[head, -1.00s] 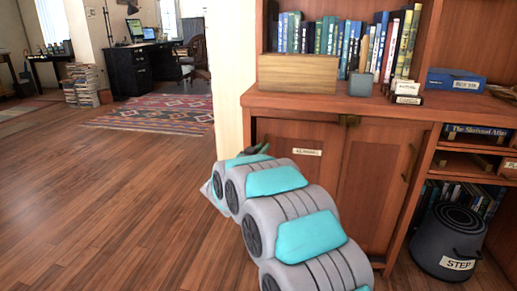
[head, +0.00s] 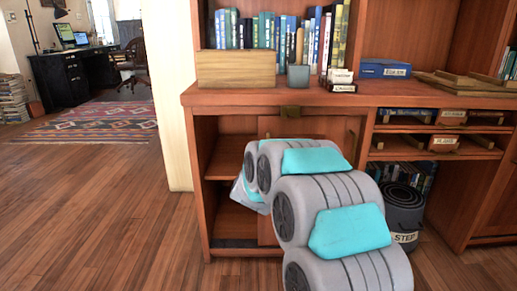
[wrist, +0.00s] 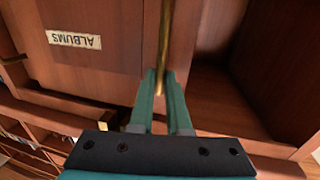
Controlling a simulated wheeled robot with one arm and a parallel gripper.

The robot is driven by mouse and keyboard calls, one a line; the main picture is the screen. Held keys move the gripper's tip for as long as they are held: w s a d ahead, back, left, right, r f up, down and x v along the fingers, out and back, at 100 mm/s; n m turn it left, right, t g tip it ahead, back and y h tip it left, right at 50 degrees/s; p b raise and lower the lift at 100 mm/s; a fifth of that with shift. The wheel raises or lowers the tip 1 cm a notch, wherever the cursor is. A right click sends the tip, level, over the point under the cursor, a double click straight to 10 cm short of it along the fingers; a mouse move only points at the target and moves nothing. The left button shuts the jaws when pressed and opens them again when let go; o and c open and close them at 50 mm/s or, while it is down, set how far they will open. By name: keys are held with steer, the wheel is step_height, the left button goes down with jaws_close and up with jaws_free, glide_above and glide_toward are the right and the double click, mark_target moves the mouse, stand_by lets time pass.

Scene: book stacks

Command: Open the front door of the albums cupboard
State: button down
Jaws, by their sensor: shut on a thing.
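The albums cupboard (head: 202,180) is wooden, with its left part open and a shelf showing inside. In the wrist view the door (wrist: 95,70) bears an upside-down ALBUMS label (wrist: 74,40). Open interior shows to the right of the door there. A thin upright brass handle (wrist: 166,40) runs along the door's edge. My gripper (wrist: 161,78) has its teal fingers shut on this handle. In the head view my grey and teal arm covers the gripper, the handle and much of the cupboard front.
A wooden counter (head: 240,97) above the cupboard holds books, a wooden box (head: 235,69) and a grey cup (head: 298,77). A dark step bin (head: 404,212) stands to the right. The wooden floor on the left is clear up to the patterned rug (head: 90,122).

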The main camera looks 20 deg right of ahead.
steer(key=shift+d+r, duration=0.1)
steer(key=c, duration=0.9)
jaws_free()
steer(key=shift+s, duration=0.1)
steer(key=v, duration=0.7)
steer(key=shift+s+a+p, duration=0.2)
steer(key=shift+s+p, duration=0.1)
